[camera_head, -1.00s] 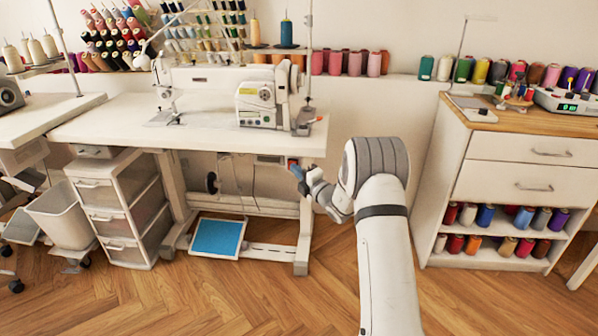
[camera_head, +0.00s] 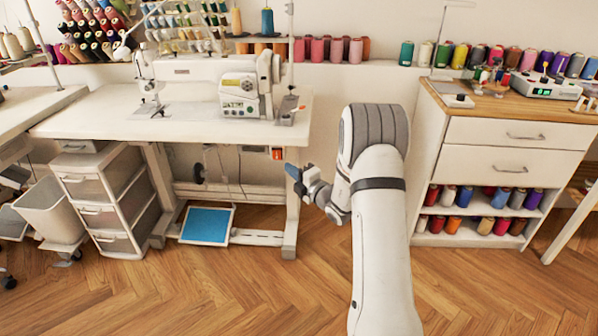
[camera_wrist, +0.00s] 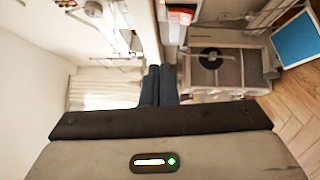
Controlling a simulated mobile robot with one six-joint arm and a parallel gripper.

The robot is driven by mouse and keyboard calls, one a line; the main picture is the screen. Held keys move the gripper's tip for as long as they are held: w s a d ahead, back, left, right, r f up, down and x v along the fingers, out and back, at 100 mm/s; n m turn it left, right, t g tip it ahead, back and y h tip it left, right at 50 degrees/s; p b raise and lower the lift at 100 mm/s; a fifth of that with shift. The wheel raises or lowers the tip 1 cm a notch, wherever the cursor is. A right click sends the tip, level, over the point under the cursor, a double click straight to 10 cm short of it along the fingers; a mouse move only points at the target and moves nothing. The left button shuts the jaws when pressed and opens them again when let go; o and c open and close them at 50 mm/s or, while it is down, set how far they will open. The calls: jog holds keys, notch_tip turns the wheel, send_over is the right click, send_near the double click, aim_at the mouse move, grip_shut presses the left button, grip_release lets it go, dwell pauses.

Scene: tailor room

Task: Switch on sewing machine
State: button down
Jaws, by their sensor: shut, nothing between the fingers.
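The white sewing machine (camera_head: 195,82) stands on its white table (camera_head: 95,118), left of my arm in the head view. A small box with an orange-red part (camera_head: 277,153) hangs under the table's right end. An orange-red part also shows at the top of the wrist view (camera_wrist: 180,17); its exact setting is too small to read. My gripper (camera_head: 292,172) is shut and empty, just right of and below the box in the head view. Its dark fingers (camera_wrist: 158,76) are together in the wrist view. They appear apart from the box.
The table's right leg (camera_head: 291,210) stands close to my gripper. A blue pedal (camera_head: 206,225) lies under the table. A drawer unit (camera_head: 105,200) is at left and a cabinet with thread spools (camera_head: 500,150) at right. The wooden floor in front is clear.

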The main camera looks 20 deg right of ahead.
jog(key=shift+r+v, duration=0.15)
jog(key=shift+v, duration=0.75)
jog(key=shift+r+v, duration=0.1)
jog(key=shift+v, duration=0.75)
jog(key=shift+r, duration=0.1)
jog(key=s+a+r+n+g+y+p, duration=0.2)
jog(key=s+a+r+n+g+p, duration=0.45)
jog(key=s+a+r+n, duration=0.5)
jog(key=s+a+r+n+g+y+p, duration=0.1)
jog(key=s+a+r+n+g+p, duration=0.5)
jog(key=s+r+n+g, duration=0.65)
jog(key=s+d+r+n+t+h+p, duration=0.2)
jog(key=s+d+r+n+h+p, duration=0.2)
jog(key=n, duration=0.8)
jog(key=s+d+r+n+t+h+p, duration=0.2)
jog(key=s+d+n+h+p, duration=0.4)
jog(key=s+n, duration=0.4)
jog(key=shift+d+r+n+t+h+p, duration=0.35)
jog(key=shift+d+r+n+h, duration=0.25)
jog(key=shift+d+r+n, duration=0.4)
jog(key=shift+a+f, duration=0.1)
jog(key=shift+a, duration=0.05)
